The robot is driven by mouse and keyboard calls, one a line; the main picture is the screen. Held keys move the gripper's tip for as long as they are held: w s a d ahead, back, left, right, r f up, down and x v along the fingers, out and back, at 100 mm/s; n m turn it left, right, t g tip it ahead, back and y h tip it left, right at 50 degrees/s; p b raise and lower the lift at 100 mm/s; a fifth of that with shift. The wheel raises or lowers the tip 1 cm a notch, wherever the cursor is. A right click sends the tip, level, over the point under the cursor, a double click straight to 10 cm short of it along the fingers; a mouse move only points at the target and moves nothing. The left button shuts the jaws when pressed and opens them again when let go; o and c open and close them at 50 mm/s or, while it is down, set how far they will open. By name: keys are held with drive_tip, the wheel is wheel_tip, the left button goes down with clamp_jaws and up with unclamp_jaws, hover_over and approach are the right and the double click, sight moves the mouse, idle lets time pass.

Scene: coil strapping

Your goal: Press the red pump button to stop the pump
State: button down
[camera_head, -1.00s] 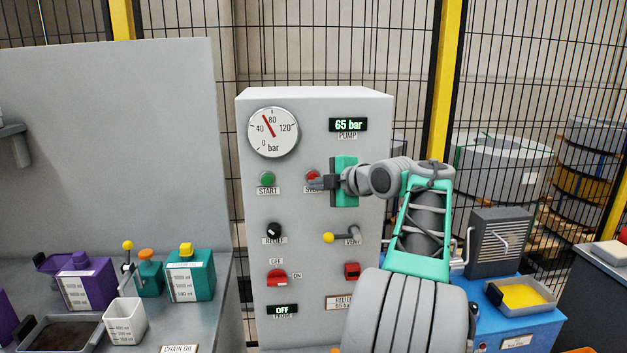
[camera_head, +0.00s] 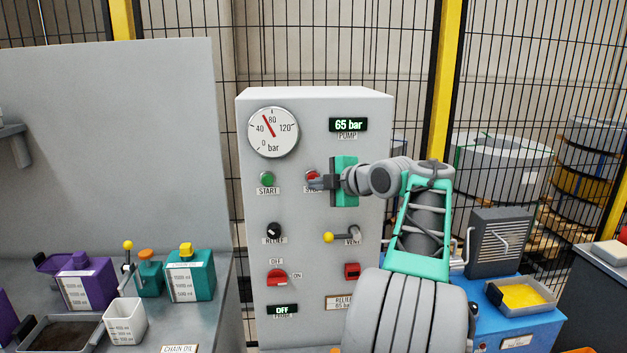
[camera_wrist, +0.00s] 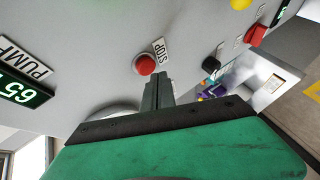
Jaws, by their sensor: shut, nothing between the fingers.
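The red stop button (camera_head: 312,175) sits on the upper part of the grey control cabinet, right of the green start button (camera_head: 267,179). In the wrist view the red button (camera_wrist: 145,64) shows whole, with its STOP label beside it. My gripper (camera_head: 314,184) is shut and empty, its fingertips at the button's lower edge in the head view and partly covering its label. In the wrist view the gripper's fingertips (camera_wrist: 158,76) are close beside the button; I cannot tell whether they touch it. The pump display (camera_head: 348,125) reads 65 bar.
The cabinet (camera_head: 315,100) also carries a dial gauge (camera_head: 273,132), a black relief knob (camera_head: 274,231), a yellow-tipped vent lever (camera_head: 329,238) and a red switch (camera_head: 277,277). A bench with purple and teal containers stands at left. A blue cabinet (camera_head: 540,330) stands at right.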

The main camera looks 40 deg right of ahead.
drive_tip(key=shift+w+d, duration=0.2)
drive_tip(key=shift+w, duration=0.15)
drive_tip(key=shift+w+d, duration=0.3)
drive_tip(key=shift+w, duration=0.1)
idle(0.7)
drive_tip(key=shift+s, duration=0.1)
drive_tip(key=shift+s+a+b, duration=0.5)
drive_tip(key=shift+s+b, duration=0.15)
drive_tip(key=shift+b, duration=0.15)
drive_tip(key=s+a+b, duration=0.1)
drive_tip(key=s+b, duration=0.1)
drive_tip(key=s+a+b, duration=0.1)
drive_tip(key=s, duration=0.1)
drive_tip(key=shift+a+b, duration=0.4)
